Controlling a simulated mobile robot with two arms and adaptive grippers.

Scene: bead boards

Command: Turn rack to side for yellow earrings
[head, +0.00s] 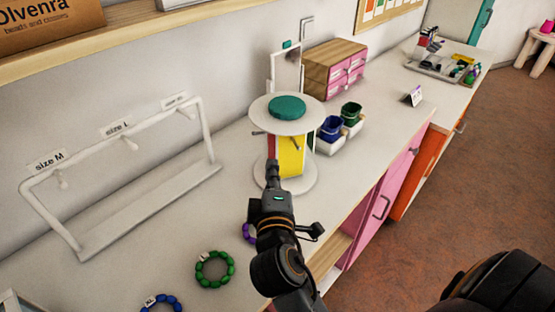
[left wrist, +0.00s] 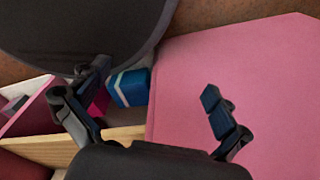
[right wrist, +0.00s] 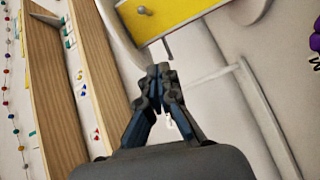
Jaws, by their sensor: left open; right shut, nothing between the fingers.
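The round rack stands on the counter in the head view, with a white top disc (head: 262,116), a green knob (head: 287,107), and a white base disc (head: 302,182). Its yellow side (head: 291,155) faces the counter's front, with a red side (head: 271,146) at its left. Small pegs stick out. My right gripper (head: 272,168) is shut and empty, low in front of the rack; I cannot tell if it touches. In the right wrist view its closed tips (right wrist: 160,72) are below the yellow side (right wrist: 185,15). My left gripper (left wrist: 155,100) is open and empty. No yellow earrings are distinguishable.
A white bracelet stand (head: 150,212) is left of the rack. A green bracelet (head: 214,269) and a blue bracelet (head: 162,303) lie on the counter. Blue and green cups (head: 331,128) stand right. A pink panel (left wrist: 240,75) is near my left gripper.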

